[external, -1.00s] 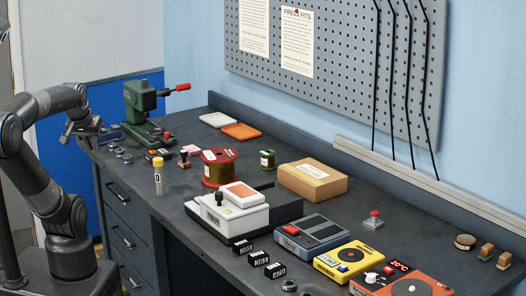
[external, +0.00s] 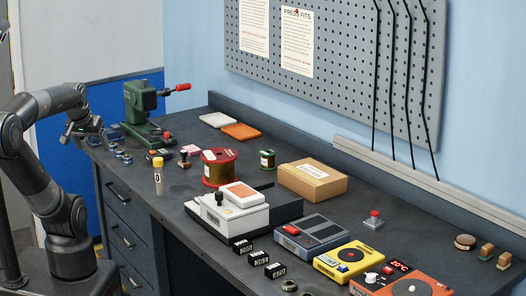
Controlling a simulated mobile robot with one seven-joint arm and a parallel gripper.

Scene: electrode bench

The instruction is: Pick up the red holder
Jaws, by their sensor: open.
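My gripper (external: 82,138) is open at the left end of the bench, just above its edge and beside a group of small blue and dark pieces (external: 121,155). I cannot make out a piece there that is clearly a red holder; the gripper may hide part of the group. A small red part (external: 168,135) shows at the foot of the green press (external: 142,112). No object is visible between my jaws.
The green press with its red-tipped lever stands behind my gripper. A yellow-capped vial (external: 158,177) stands near the front edge. A red spool (external: 220,168), a white device (external: 230,212) and a cardboard box (external: 312,183) fill the middle of the dark bench (external: 345,210).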

